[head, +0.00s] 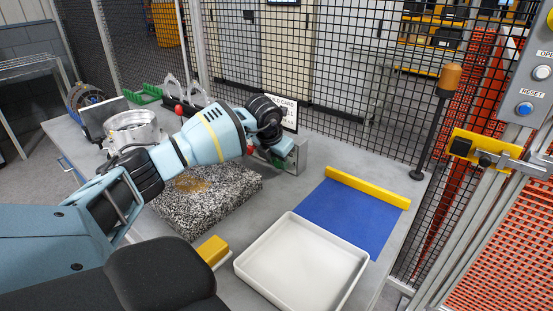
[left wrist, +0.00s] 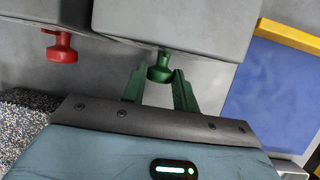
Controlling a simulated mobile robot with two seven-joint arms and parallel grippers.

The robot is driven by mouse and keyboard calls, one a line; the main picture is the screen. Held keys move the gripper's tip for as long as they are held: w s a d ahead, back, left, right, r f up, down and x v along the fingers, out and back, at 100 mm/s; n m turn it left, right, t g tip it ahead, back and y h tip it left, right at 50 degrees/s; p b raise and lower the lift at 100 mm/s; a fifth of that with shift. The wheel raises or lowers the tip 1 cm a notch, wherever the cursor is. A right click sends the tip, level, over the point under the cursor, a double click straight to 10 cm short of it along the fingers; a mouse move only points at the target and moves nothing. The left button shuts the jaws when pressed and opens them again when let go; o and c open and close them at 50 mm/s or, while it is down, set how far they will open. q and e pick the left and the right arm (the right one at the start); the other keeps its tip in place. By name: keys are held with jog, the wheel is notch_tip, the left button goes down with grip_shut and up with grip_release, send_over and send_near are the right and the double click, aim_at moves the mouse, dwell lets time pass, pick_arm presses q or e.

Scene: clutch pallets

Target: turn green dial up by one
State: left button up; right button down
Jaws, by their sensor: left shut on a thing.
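The green dial (left wrist: 160,68) is a round knob on a stem, under the edge of a grey box in the left wrist view. My left gripper (left wrist: 160,76) has its two green fingers on either side of the dial and is shut on it. In the head view, my left gripper (head: 281,158) reaches the grey box (head: 300,156) at the back of the table; the dial's face and any scale cannot be made out there. A red dial (left wrist: 62,50) sits to the left in the left wrist view, apart from the fingers. My right gripper is not in view.
A speckled stone block (head: 215,205) lies below my left arm. A white tray (head: 300,262), a blue mat (head: 350,215) with a yellow bar (head: 368,187), and a yellow block (head: 212,250) lie nearer. A sign (head: 287,112) stands behind the box. Mesh fencing (head: 350,80) closes the back.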

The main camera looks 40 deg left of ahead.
pick_arm(q)
jog(key=shift+d+r+y+p, duration=0.2)
jog(key=shift+y+p, duration=0.15)
jog(key=shift+y, duration=0.35)
jog(key=shift+d+f+m+y, duration=0.15)
jog(key=shift+m+y, duration=0.15)
jog(key=shift+y, duration=0.5)
jog(key=y, duration=0.2)
jog(key=y+p, duration=0.1)
jog(key=y, duration=0.1)
jog(key=shift+w+d+f+m, duration=0.1)
jog(key=shift+d+f+m, duration=0.1)
jog(key=shift+f+m, duration=0.15)
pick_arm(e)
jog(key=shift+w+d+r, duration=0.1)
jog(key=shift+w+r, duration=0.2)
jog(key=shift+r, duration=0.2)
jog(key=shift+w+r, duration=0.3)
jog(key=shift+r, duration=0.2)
pick_arm(q)
jog(key=shift+y, duration=0.3)
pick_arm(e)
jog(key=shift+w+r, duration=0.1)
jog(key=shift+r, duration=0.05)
pick_arm(q)
jog(key=o, duration=0.9)
jog(key=shift+o, duration=0.2)
